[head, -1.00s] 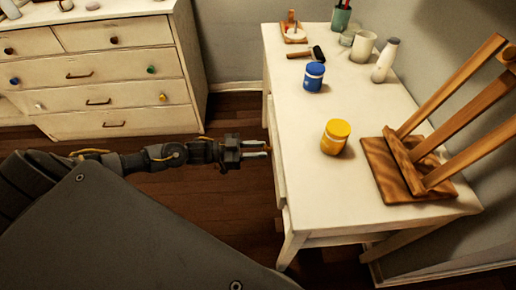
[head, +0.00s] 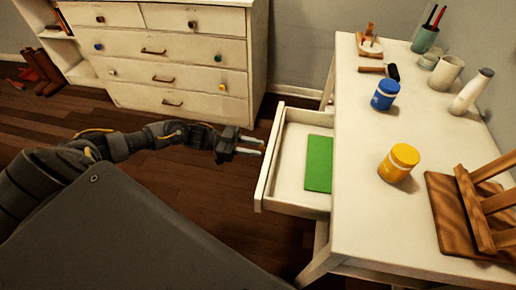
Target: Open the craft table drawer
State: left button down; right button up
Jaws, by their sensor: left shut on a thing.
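The white craft table (head: 360,200) stands at the right. Its drawer (head: 265,185) is pulled out to the left, and its inside shows, with a flat green rectangular item (head: 319,163) lying on the drawer bottom. My left gripper (head: 258,147) is at the outer face of the drawer front, shut on the drawer knob, which is mostly hidden between the fingertips. My right gripper is not in view.
On the tabletop are a blue paint jar (head: 385,95), a yellow paint jar (head: 399,163), a hammer-like tool (head: 380,70), a white bottle (head: 472,92) and a wooden easel (head: 465,215). A white dresser (head: 180,60) stands behind. Wooden floor (head: 190,195) left of the drawer is clear.

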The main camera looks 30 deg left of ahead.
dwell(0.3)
pick_arm(q)
jog(key=c, duration=1.1)
grip_release()
jog(key=v, duration=1.1)
jog(key=shift+b, duration=0.45)
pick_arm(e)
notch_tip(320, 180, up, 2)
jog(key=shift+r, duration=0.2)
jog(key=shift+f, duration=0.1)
